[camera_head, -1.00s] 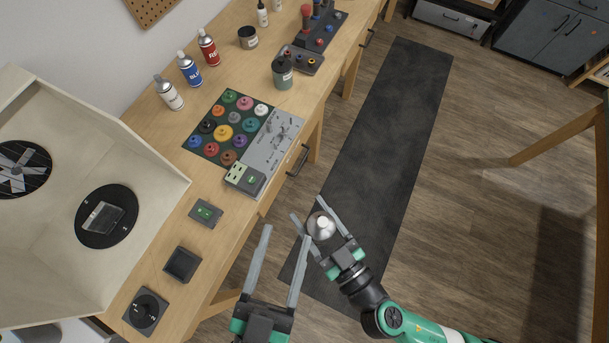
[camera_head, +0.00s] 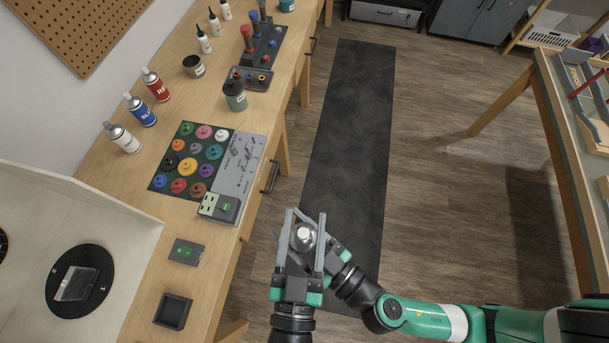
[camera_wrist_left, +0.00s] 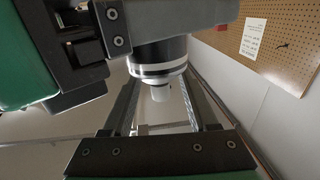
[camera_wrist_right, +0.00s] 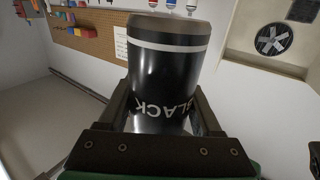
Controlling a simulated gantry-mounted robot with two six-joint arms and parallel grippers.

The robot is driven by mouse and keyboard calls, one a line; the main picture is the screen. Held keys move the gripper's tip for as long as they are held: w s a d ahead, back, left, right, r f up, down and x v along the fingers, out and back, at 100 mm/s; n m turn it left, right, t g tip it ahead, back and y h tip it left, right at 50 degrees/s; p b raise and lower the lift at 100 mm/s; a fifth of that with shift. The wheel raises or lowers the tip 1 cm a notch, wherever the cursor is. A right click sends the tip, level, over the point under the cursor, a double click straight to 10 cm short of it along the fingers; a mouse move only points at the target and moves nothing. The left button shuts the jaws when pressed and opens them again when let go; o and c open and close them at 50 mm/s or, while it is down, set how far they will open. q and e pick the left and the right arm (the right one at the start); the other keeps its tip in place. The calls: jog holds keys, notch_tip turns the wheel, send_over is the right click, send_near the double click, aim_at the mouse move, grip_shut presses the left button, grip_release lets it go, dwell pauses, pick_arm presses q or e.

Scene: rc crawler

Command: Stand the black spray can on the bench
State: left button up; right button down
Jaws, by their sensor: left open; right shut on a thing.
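The black spray can (camera_wrist_right: 165,75) is held between the fingers of my right gripper (camera_head: 303,247), clear of the bench and over the floor side. In the head view I see mainly its silver top and pale cap (camera_head: 303,232). Its BLACK lettering shows in the right wrist view and looks upside down there. My left gripper (camera_head: 304,238) is open, with its fingers on either side of the can; I cannot tell whether they touch it. The can's cap end (camera_wrist_left: 160,92) shows between the left fingers in the left wrist view. The wooden bench (camera_head: 222,98) is at the left.
White (camera_head: 123,138), blue (camera_head: 141,110) and red (camera_head: 156,85) spray cans stand along the bench's back. A grid of coloured pots (camera_head: 187,160) and a grey plate (camera_head: 240,165) lie on the bench. A pale booth (camera_head: 100,200) stands at the near left.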

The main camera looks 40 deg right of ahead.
pick_arm(q)
jog(key=shift+x, duration=1.05)
